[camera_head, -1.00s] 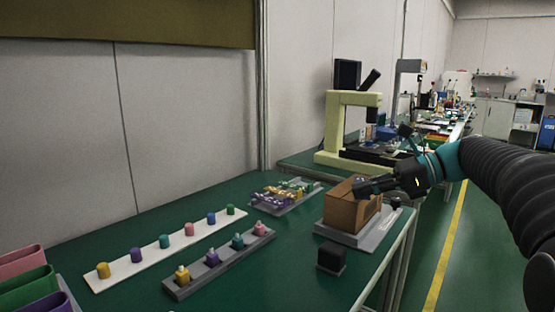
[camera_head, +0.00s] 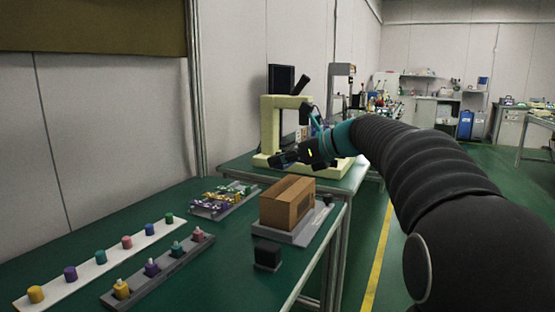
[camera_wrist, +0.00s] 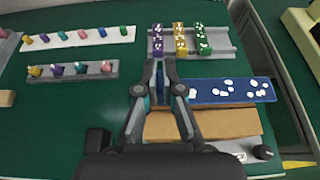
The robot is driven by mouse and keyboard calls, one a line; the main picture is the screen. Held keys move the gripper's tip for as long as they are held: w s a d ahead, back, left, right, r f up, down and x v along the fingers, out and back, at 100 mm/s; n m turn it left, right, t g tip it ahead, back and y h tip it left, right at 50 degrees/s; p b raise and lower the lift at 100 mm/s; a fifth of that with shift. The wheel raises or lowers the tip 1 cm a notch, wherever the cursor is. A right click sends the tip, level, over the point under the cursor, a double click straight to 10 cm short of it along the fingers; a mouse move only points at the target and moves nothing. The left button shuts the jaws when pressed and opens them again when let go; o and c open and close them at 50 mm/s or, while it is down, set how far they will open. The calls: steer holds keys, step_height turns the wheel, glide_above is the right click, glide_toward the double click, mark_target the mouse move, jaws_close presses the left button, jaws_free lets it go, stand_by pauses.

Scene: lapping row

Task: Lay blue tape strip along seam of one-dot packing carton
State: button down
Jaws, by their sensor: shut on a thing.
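My gripper (camera_wrist: 166,78) is shut on the blue tape strip (camera_wrist: 232,90), which reaches out to the right of the fingers and has white marks. The brown packing carton (camera_wrist: 200,124) is below and behind the strip in the wrist view. In the head view the carton (camera_head: 288,203) stands upright on a grey base plate, and my gripper (camera_head: 287,157) is above and beyond it. I cannot make out the strip in the head view. I cannot make out any dot on the carton.
A grey rack (camera_wrist: 218,42) holds purple, yellow and green strips. A white strip (camera_head: 93,264) and a grey rail (camera_head: 165,266) carry coloured pegs and bottles. A black block (camera_head: 267,255) stands near the carton. A cream machine frame (camera_head: 270,125) stands beyond.

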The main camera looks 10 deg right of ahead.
steer(key=shift+f, duration=1)
steer(key=shift+f+b, duration=1.8)
steer(key=shift+f, duration=0.4)
steer(key=c, duration=1.2)
jaws_free()
steer(key=shift+c, duration=0.2)
steer(key=v, duration=1.2)
